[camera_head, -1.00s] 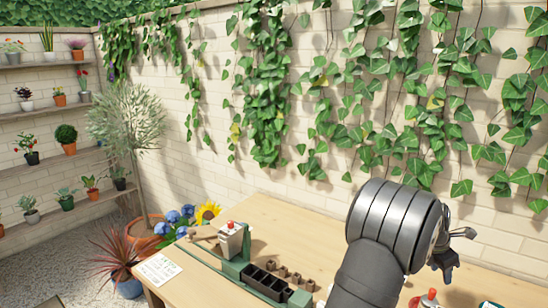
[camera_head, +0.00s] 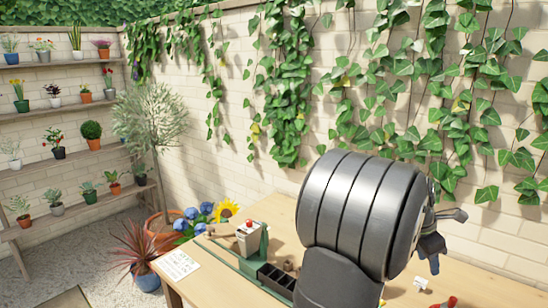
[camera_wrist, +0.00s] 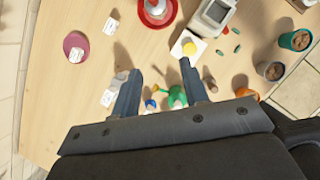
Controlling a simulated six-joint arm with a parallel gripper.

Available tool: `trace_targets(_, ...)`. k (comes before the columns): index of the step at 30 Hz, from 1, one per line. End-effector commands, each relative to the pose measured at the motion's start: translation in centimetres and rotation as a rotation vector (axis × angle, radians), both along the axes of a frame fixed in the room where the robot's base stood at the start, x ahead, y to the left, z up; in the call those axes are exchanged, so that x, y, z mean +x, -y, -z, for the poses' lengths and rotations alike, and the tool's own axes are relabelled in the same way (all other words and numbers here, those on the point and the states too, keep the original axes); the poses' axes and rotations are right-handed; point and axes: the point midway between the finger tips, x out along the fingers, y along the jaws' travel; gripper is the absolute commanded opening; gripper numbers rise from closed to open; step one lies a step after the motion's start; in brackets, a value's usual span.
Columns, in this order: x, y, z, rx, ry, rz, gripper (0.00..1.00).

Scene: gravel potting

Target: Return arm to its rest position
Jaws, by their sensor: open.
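My gripper (camera_wrist: 159,69) is open in the wrist view, its two dark fingers apart with nothing held between them. It points down over the wooden table (camera_wrist: 50,100) and looks clear of it. In the head view, my arm's dark ribbed link covers much of the right side. Only part of my gripper (camera_head: 432,243) shows there, past the link's right edge, in front of the brick wall. The fingertips cannot be made out in that view.
Below in the wrist view are a red-and-white item (camera_wrist: 157,12), a grey device (camera_wrist: 212,14), a pink disc (camera_wrist: 74,45), a green watering can (camera_wrist: 176,97) and a teal pot (camera_wrist: 295,40). A black tray (camera_head: 275,280) stands on the table. The ivy-covered wall is behind.

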Motion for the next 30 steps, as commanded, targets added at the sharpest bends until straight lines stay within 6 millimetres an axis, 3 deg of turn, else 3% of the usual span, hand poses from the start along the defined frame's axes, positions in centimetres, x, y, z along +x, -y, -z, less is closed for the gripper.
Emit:
trace_targets(14, -2.4, -9.3, -0.3, 0.0, -0.001, -0.003, 0.41)
trace_targets(30, -7.0, -18.3, 0.9, -0.005, 0.0, -0.004, 0.41)
